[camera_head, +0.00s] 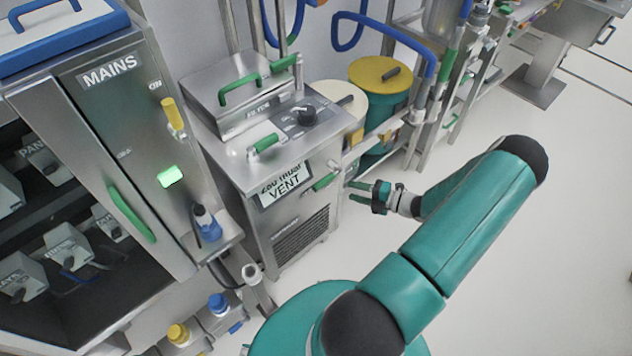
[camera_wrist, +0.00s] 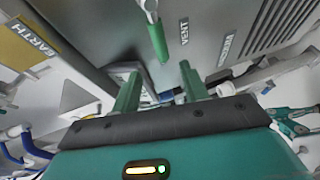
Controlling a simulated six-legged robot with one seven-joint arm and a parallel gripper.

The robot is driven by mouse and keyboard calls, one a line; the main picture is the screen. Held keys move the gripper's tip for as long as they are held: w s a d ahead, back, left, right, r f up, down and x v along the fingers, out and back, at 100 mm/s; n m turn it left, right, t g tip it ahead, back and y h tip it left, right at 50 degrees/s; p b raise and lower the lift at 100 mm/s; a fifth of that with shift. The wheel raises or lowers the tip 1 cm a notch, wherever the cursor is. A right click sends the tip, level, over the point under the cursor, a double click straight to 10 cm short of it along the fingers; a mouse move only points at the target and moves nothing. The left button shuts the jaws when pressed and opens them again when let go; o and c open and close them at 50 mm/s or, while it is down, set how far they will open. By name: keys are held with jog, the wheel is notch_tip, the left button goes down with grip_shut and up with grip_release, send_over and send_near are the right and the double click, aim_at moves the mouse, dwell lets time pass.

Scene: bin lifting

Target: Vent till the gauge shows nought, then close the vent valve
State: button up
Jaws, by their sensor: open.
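The vent valve's green lever (camera_head: 325,181) sticks out of the side of a steel cabinet (camera_head: 318,222). The lever also shows at the top of the wrist view (camera_wrist: 157,40), beside a VENT label (camera_wrist: 184,30).
The MAINS cabinet (camera_head: 107,90) stands at left, with a yellow lever (camera_head: 172,113) and a lit green lamp (camera_head: 170,176). Lidded drums (camera_head: 380,72) stand behind. The floor (camera_head: 565,220) at right is clear.

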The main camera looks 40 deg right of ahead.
aim_at(322, 183)
jog(key=x, duration=1.2)
jog(key=shift+w+a+f, duration=0.1)
jog(key=shift+w, duration=0.15)
grip_shut()
